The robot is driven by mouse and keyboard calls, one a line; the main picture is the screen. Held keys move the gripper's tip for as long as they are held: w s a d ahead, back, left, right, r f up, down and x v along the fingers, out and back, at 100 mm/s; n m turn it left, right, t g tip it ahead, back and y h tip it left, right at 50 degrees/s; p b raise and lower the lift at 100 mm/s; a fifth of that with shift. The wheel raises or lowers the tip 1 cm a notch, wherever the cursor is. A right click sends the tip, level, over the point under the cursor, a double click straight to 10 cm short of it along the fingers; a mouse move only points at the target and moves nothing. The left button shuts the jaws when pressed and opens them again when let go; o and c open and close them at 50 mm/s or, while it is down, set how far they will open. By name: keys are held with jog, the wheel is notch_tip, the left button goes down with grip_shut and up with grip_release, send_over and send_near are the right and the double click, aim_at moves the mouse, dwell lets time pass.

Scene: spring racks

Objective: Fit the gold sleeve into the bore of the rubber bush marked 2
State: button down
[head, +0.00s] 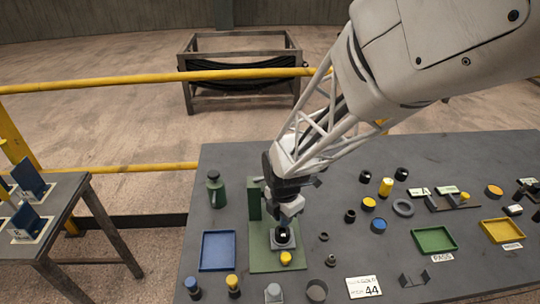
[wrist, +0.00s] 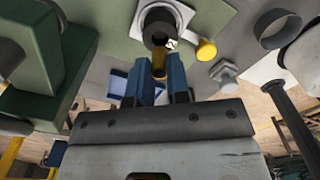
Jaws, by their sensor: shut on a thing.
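In the wrist view, my gripper (wrist: 165,68) has its two blue fingers shut on the gold sleeve (wrist: 159,62). The sleeve's far end is at or very near the dark rubber bush (wrist: 157,22); I cannot tell whether it has entered the bore. The bush sits in a grey ring on a white plate and carries a white mark too small to read surely. In the head view, my gripper (head: 284,222) points down just above the dark bush (head: 283,243) on the green base (head: 262,264). The sleeve is hidden there.
A yellow knob (head: 286,258) stands close beside the bush. A green upright (head: 254,198) rises at the base's back left. A blue tray (head: 218,251) lies left, with a green bottle-like object (head: 215,188) behind it. Several small cylinders and rings lie to the right, before the green tray (head: 434,239).

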jog(key=shift+f, duration=1.75)
jog(key=shift+f, duration=0.1)
jog(key=c, duration=1.1)
grip_release()
notch_tip(320, 180, up, 12)
jog(key=shift+r, duration=0.1)
